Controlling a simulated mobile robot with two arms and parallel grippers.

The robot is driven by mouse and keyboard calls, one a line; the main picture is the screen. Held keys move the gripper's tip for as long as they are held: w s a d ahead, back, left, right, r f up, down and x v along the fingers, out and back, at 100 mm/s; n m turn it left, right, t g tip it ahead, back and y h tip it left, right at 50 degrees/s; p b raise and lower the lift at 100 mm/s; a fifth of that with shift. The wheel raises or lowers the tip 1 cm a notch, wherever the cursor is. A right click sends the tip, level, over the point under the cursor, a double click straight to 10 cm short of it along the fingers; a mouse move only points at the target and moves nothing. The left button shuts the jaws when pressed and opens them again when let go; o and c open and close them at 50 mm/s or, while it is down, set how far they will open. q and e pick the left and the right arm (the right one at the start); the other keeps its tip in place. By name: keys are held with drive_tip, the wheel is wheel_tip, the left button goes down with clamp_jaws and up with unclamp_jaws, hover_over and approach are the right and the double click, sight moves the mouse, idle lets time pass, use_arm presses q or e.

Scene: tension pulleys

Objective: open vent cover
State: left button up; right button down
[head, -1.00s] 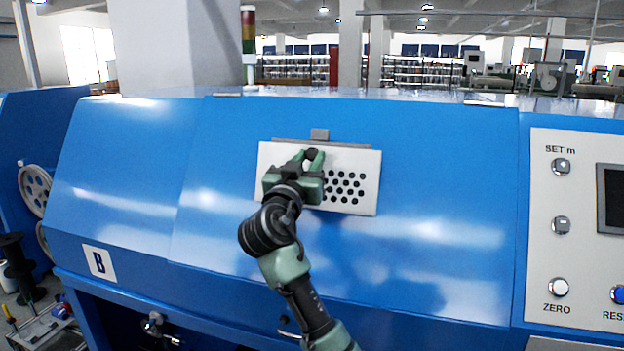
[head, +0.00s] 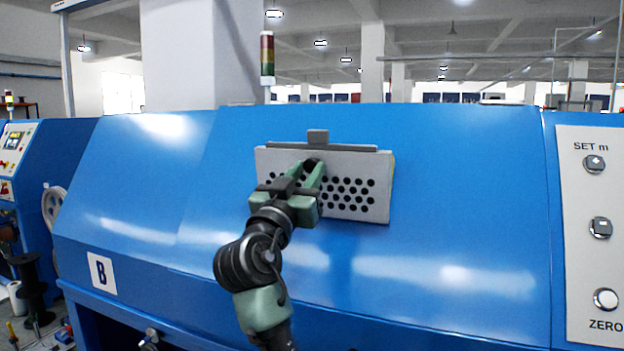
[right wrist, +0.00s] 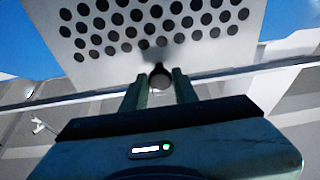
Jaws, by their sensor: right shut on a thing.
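The vent cover (head: 345,200) is a pale grey plate with rows of round black holes on the sloped blue machine front. A grey strip with a small block (head: 318,138) runs along its top edge. In the right wrist view the vent cover (right wrist: 205,50) fills the top, with a round knob (right wrist: 160,77) at its edge. My right gripper (head: 312,168) is at the plate's upper left part, its fingers shut on the knob. The same gripper (right wrist: 160,85) shows with a finger on each side of the knob. My left gripper is not in view.
The blue machine (head: 440,160) fills most of the head view. A control panel (head: 597,230) with buttons is at the right. A signal light (head: 267,58) stands behind the machine. Spools and tools lie on the floor at lower left.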

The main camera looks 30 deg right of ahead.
drive_tip(key=shift+a+f+b, duration=0.1)
drive_tip(key=shift+f+b, duration=0.2)
drive_tip(key=shift+f, duration=0.35)
drive_tip(key=shift+s, duration=0.1)
drive_tip(key=c, duration=1.1)
unclamp_jaws()
drive_tip(key=shift+f, duration=0.1)
drive_tip(key=shift+r, duration=0.7)
wheel_tip(320, 180, up, 19)
drive_tip(key=shift+w+f, duration=0.15)
drive_tip(key=shift+w, duration=0.05)
